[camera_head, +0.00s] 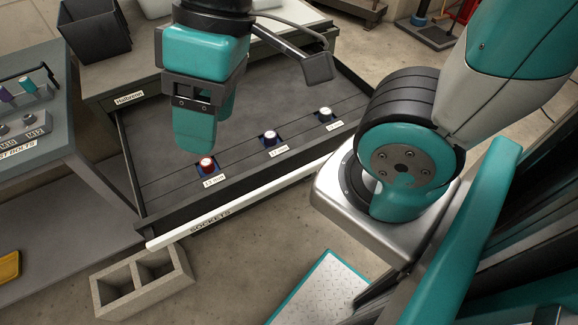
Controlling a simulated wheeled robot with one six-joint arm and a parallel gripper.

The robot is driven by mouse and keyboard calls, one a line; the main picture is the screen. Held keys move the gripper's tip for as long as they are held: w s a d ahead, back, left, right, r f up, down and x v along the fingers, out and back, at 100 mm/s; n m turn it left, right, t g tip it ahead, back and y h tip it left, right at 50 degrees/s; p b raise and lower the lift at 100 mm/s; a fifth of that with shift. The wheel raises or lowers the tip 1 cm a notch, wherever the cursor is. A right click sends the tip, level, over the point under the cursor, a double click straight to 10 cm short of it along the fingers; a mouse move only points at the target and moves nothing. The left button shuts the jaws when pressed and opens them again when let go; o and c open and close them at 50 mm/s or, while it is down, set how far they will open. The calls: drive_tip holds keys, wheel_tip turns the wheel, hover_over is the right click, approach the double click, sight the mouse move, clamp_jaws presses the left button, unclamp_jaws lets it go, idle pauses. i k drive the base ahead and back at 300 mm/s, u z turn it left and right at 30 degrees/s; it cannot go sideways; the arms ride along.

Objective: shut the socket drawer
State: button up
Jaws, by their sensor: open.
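The socket drawer (160,150) is pulled out from the grey cabinet, with a dark lined floor. Its white front edge (250,208) carries the label SOCKETS. Three sockets sit in blue holders near the front: one with a red top (206,163), one with a white top (269,136) and another with a white top (325,113). Small size labels lie in front of them. My gripper (205,135) points down over the drawer's left half, behind the red-topped socket. Its jaws are open with nothing seen between them. Its height above the drawer floor is hard to judge.
A dark bin (95,30) stands on the cabinet top at the back left. A grey bench (30,130) with bolt holders is close to the drawer's left side. A hollow concrete block (140,283) lies on the floor before the drawer's left front corner.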

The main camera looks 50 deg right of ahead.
sight(175, 199)
drive_tip(key=u, duration=2.7)
drive_tip(key=i, duration=0.85)
drive_tip(key=z, duration=3.45)
